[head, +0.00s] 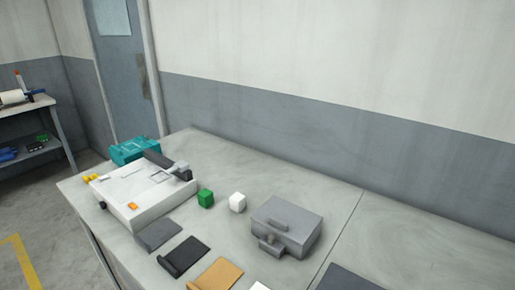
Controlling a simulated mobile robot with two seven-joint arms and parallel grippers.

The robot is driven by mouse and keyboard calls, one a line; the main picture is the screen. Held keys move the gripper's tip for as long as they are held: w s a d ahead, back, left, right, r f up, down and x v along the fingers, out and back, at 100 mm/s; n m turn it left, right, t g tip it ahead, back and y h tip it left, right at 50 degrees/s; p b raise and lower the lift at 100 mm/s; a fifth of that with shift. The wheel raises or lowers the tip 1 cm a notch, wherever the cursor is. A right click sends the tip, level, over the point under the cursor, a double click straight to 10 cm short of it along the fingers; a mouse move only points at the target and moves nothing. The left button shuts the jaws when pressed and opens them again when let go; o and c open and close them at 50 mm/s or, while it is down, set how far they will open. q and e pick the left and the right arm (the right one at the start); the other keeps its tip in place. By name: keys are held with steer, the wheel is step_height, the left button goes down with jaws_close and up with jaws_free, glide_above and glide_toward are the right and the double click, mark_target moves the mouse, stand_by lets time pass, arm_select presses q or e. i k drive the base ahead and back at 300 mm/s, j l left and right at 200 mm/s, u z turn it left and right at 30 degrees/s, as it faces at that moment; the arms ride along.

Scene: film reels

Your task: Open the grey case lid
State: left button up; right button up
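The grey case (287,226) stands on the grey table, right of the middle of the head view. Its lid (290,213) looks shut, with a handle or latch part (270,243) on its front side. Neither of my grippers shows in the head view, and nothing touches the case. The inside of the case is hidden.
A white cube (238,203) and a green cube (206,198) sit left of the case. Grey, black (185,256) and tan (217,275) flat pieces lie in front. A white machine (145,195) and a teal box (134,150) stand left. The table (320,195) is clear behind the case.

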mark_target(295, 223)
steer(key=j+z, duration=0.1)
steer(key=z, duration=0.3)
steer(key=k+z, duration=0.1)
steer(key=z, duration=0.3)
steer(key=j+z, duration=0.1)
steer(key=z, duration=0.35)
steer(key=k+z, duration=0.1)
steer(key=z, duration=0.3)
steer(key=k+j, duration=0.15)
steer(key=k, duration=0.2)
steer(key=z, duration=0.05)
